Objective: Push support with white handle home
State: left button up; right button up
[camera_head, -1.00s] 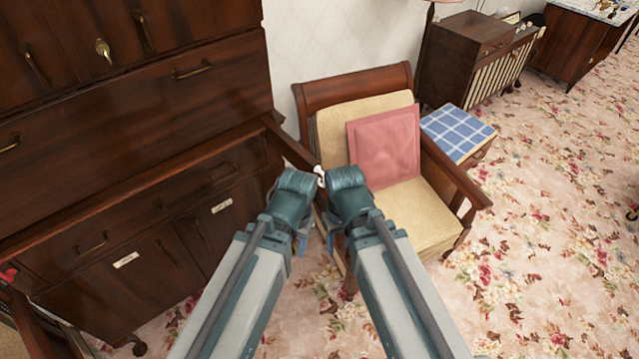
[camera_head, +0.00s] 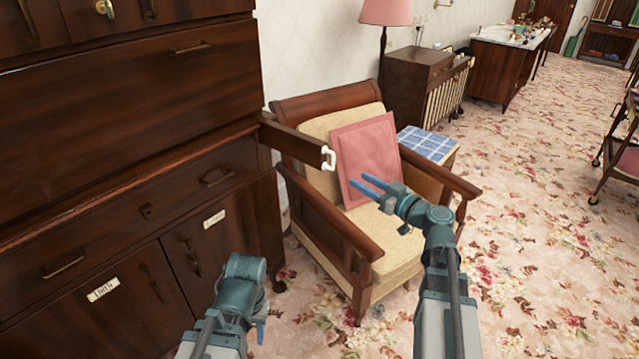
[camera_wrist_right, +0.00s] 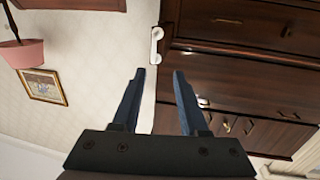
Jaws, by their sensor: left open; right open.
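The support (camera_head: 292,141) is a dark wooden bar sticking out of the cabinet's right end, with a white handle (camera_head: 329,158) on its tip. The handle also shows in the right wrist view (camera_wrist_right: 156,46), above and beyond the fingertips. My right gripper (camera_head: 357,179) is open and empty, to the right of the handle and a little lower in the head view, apart from it. In the right wrist view its two fingers (camera_wrist_right: 158,74) stand apart with nothing between them. My left gripper (camera_head: 260,332) is open and low in front of the cabinet; its fingers are mostly hidden.
The dark wooden cabinet (camera_head: 130,130) fills the left side. A wooden armchair (camera_head: 352,238) with a pink cushion (camera_head: 366,158) stands beside it, close under the support and my right gripper. A blue checked stool (camera_head: 428,143) is behind. Carpet (camera_head: 540,240) is clear at right.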

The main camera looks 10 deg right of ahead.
aim_at(334, 160)
jog(key=shift+t, duration=0.3)
jog(key=x, duration=0.9)
jog(key=d+x, duration=0.1)
jog(key=x, duration=0.3)
jog(key=shift+w, duration=0.45)
grip_shut()
dwell(0.7)
